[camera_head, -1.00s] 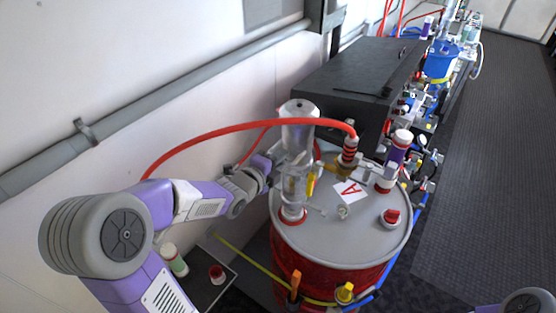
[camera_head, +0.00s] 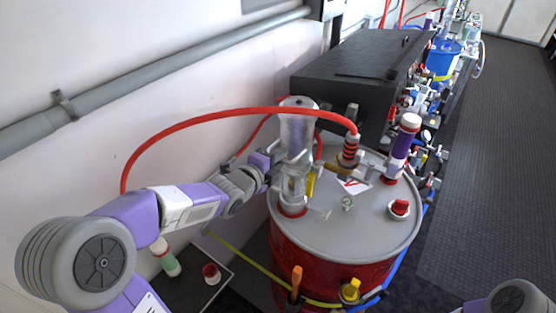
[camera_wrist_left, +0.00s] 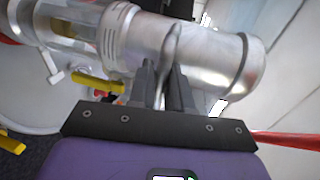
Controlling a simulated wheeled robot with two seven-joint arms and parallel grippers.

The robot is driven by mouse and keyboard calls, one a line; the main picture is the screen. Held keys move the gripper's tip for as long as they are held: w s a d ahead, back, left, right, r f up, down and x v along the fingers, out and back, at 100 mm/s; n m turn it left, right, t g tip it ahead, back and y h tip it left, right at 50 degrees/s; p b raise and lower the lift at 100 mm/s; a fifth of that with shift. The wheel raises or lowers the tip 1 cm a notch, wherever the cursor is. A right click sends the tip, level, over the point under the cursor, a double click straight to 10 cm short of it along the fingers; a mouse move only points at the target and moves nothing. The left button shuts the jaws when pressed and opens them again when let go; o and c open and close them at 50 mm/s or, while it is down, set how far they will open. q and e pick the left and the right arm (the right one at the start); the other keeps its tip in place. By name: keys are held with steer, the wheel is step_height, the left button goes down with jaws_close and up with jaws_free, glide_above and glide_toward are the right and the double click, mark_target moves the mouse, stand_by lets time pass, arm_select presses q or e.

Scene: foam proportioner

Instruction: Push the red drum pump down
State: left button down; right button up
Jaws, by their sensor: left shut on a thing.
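The red drum pump is a silver upright cylinder (camera_head: 297,135) with a clear lower section, standing on the grey lid of a red drum (camera_head: 335,240). A red hose (camera_head: 220,118) arcs across it. My left gripper (camera_head: 276,168) is at the left side of the cylinder. In the left wrist view, the fingers of my left gripper (camera_wrist_left: 166,80) are closed around a thin metal handle (camera_wrist_left: 172,48) beside the pump's silver cylinder (camera_wrist_left: 205,60). The fingers hide part of the handle. The right gripper is out of view; only part of my right arm shows at the lower right.
On the lid stand a purple and white bottle-like fitting (camera_head: 404,145), a red cap (camera_head: 399,208) and a striped hose connector (camera_head: 349,150). A black box (camera_head: 360,75) is behind, the wall with a grey pipe (camera_head: 150,75) at left. The floor at right is clear.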

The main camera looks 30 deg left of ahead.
arm_select(q)
steer(key=shift+s+f, duration=0.1)
steer(key=shift+f, duration=0.3)
steer(key=c, duration=1.3)
jaws_free()
steer(key=shift+c, duration=0.2)
steer(key=shift+o, duration=0.4)
steer(key=shift+r, duration=0.15)
steer(key=v, duration=0.7)
steer(key=shift+s, duration=0.2)
